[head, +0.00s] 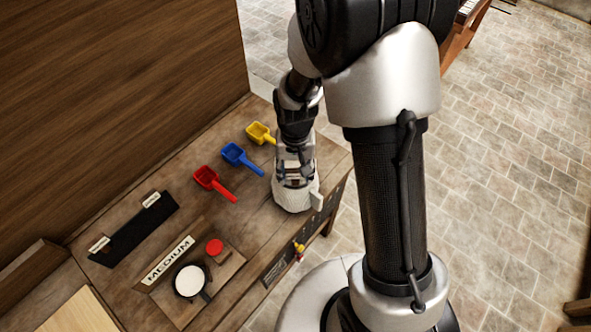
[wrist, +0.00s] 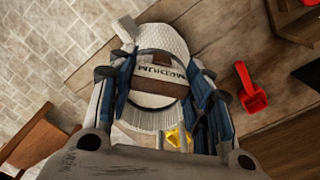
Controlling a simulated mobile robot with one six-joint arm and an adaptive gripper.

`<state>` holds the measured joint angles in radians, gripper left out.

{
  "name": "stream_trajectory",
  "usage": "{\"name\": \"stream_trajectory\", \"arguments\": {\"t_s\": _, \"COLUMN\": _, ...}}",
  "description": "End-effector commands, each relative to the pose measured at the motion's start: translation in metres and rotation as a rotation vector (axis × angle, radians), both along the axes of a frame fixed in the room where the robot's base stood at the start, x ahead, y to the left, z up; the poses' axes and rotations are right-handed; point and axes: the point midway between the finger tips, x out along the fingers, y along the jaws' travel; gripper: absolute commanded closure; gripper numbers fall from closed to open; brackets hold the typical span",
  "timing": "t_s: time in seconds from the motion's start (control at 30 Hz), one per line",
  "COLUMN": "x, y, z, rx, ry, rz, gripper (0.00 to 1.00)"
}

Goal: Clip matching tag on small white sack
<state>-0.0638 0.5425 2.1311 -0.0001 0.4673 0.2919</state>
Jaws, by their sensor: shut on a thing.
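The small white sack (head: 292,197) is at the front right of the wooden bench, under my gripper.
Red (head: 212,181), blue (head: 238,156) and yellow (head: 260,132) scoops lie behind and left of my gripper. A MEDIUM sign (head: 168,262) stands by a board with a red disc (head: 215,247) and a white round dish (head: 189,281). Bare bench lies between board and sack.

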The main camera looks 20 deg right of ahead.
Motion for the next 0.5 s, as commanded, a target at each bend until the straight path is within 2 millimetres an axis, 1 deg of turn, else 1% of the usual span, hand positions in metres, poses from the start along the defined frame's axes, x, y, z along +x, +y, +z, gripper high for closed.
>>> {"name": "stream_trajectory", "arguments": {"t_s": 0.4, "x": 0.0000, "y": 0.0000, "z": -0.0004, "rx": 0.000, "ry": 0.000, "rz": 0.000, "gripper": 0.70}}
{"name": "stream_trajectory", "arguments": {"t_s": 0.43, "x": 0.0000, "y": 0.0000, "z": -0.0004, "rx": 0.000, "ry": 0.000, "rz": 0.000, "gripper": 0.53}}
{"name": "stream_trajectory", "arguments": {"t_s": 0.5, "x": 0.0000, "y": 0.0000, "z": -0.0004, "rx": 0.000, "ry": 0.000, "rz": 0.000, "gripper": 0.49}}
